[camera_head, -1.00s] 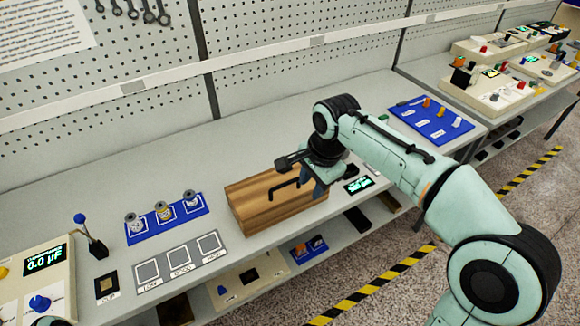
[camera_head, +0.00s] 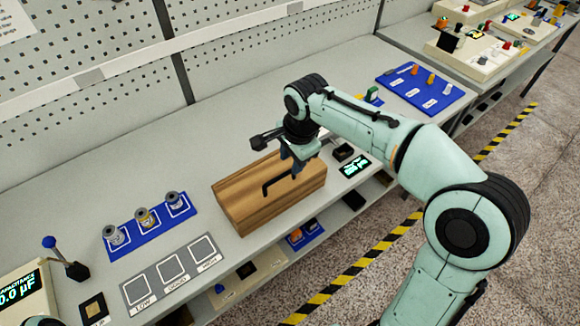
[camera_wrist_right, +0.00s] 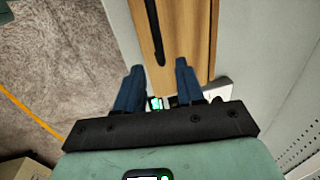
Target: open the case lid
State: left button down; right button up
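The wooden case (camera_head: 245,212) is closed on the bench, with a black handle (camera_head: 268,188) on its top. My right gripper (camera_head: 297,170) is over the right end of the case, pointing down. In the right wrist view its two blue fingers (camera_wrist_right: 160,68) are spread apart with nothing between them. The case (camera_wrist_right: 188,40) and handle (camera_wrist_right: 154,30) lie beyond the fingertips there. I cannot tell whether a finger touches the case top. My left gripper does not show.
A blue mat (camera_head: 150,238) with three spools lies left of the case, and a labelled three-square plate (camera_head: 170,268) in front of it. A small display (camera_head: 354,166) and dark block (camera_head: 344,152) stand close right of the case. A blue board (camera_head: 425,88) is farther right.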

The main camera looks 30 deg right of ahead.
aim_at(289, 171)
jog(key=shift+w+f, duration=0.25)
jog(key=shift+f, duration=0.7)
jog(key=shift+w+f, duration=0.2)
jog(key=shift+f, duration=0.75)
grip_shut()
jog(key=shift+a, duration=0.1)
